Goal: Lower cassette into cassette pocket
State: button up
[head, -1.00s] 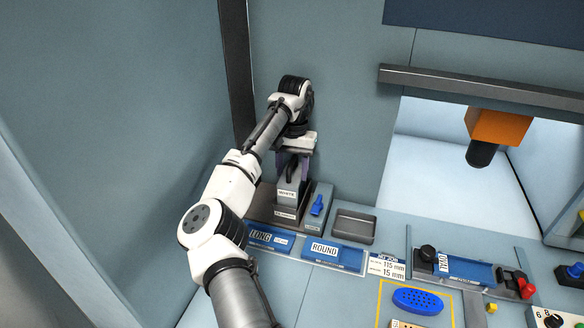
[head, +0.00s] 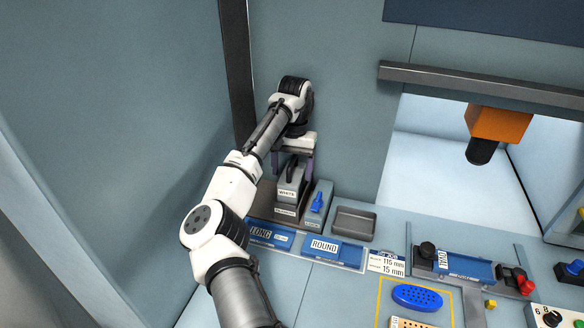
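The grey cassette (head: 290,188), labelled WHITE and with a dark handle on top, stands upright at the dark grey cassette pocket (head: 285,214) by the back wall. Its lower part is hidden by the pocket front, and I cannot tell how deep it sits. My gripper (head: 292,166) is above it, pointing down. Its two purplish fingers stand apart on either side of the handle, with visible gaps, so it looks open.
A grey block with a blue lever (head: 317,203) stands close right of the pocket. A grey tray (head: 354,223) lies further right. Blue plates marked LONG (head: 262,233) and ROUND (head: 325,247) lie in front. The left wall is close to my arm.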

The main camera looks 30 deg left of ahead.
notch_tip(320, 180, up, 14)
jog(key=w, duration=0.1)
jog(key=shift+w+a+f, duration=0.15)
jog(key=shift+w+a, duration=0.1)
jog(key=shift+w, duration=0.05)
dwell(0.4)
